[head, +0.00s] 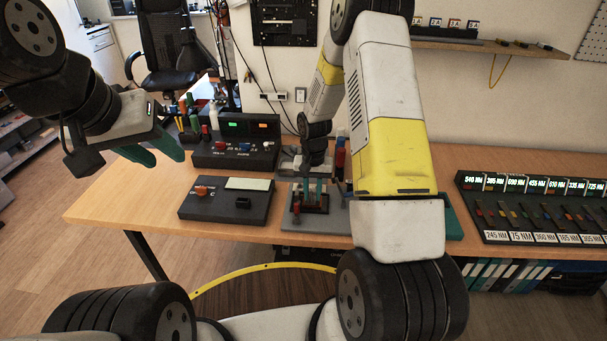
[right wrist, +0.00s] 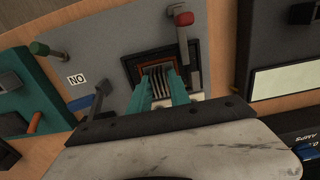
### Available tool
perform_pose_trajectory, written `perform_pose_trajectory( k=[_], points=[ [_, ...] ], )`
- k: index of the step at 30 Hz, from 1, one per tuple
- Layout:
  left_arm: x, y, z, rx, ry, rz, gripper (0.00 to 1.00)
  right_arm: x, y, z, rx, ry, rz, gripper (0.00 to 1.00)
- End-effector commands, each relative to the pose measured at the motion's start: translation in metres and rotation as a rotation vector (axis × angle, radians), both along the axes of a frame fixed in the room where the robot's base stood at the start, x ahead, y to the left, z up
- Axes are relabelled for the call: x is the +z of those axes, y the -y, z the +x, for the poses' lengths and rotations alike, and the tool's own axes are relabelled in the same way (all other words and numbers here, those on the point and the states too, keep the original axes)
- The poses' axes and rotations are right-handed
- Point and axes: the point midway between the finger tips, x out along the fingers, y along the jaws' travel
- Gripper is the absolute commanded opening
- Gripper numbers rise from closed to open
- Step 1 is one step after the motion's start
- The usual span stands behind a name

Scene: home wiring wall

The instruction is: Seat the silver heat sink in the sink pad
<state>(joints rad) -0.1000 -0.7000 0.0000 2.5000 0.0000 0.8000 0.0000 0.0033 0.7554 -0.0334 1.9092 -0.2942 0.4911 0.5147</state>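The silver heat sink (right wrist: 161,80) shows as a row of upright fins in the right wrist view. My right gripper (right wrist: 168,92) has its teal fingers on either side of it and appears shut on it. The heat sink is over or in the dark sink pad (right wrist: 129,66), which has an orange inner edge; I cannot tell how deep it sits. In the head view my right gripper (head: 312,188) points down at the grey board (head: 330,219), and its fingers hide most of the heat sink. My left gripper (head: 152,152) is open and empty, off to the left.
A red-capped lever (right wrist: 185,20) stands beside the pad, and a green-ended lever (right wrist: 40,48) and a "NO" label (right wrist: 77,79) are on the board. A dark switch box (head: 226,205) is left of the board. A labelled rack (head: 535,210) stands far right.

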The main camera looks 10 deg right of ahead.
Motion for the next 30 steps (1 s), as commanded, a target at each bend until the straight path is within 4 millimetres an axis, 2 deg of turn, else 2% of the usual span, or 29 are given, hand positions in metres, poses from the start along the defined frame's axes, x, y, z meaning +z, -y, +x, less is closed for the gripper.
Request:
perform_pose_trajectory(
  k=[1, 3, 13, 17, 24, 30],
  points=[
    [0.000, 0.000, 0.000, 0.000, 0.000, 0.000, 0.36, 0.000, 0.000, 0.000, 0.000, 0.001, 0.000, 0.35],
    [0.000, 0.000, 0.000, 0.000, 0.000, 0.000, 0.36, 0.000, 0.000, 0.000, 0.000, 0.001, 0.000, 0.43],
    [0.000, 0.000, 0.000, 0.000, 0.000, 0.000, 0.36, 0.004, 0.000, 0.001, 0.000, 0.002, 0.000, 0.43],
    [0.000, 0.000, 0.000, 0.000, 0.000, 0.000, 0.36, 0.021, 0.000, 0.001, 0.000, 0.004, 0.000, 0.43],
    [0.000, 0.000, 0.000, 0.000, 0.000, 0.000, 0.36, 0.062, 0.000, 0.001, 0.000, 0.004, 0.000, 0.43],
    [0.000, 0.000, 0.000, 0.000, 0.000, 0.000, 0.36, 0.077, 0.000, 0.000, 0.000, 0.001, 0.000, 0.43]
  ],
)
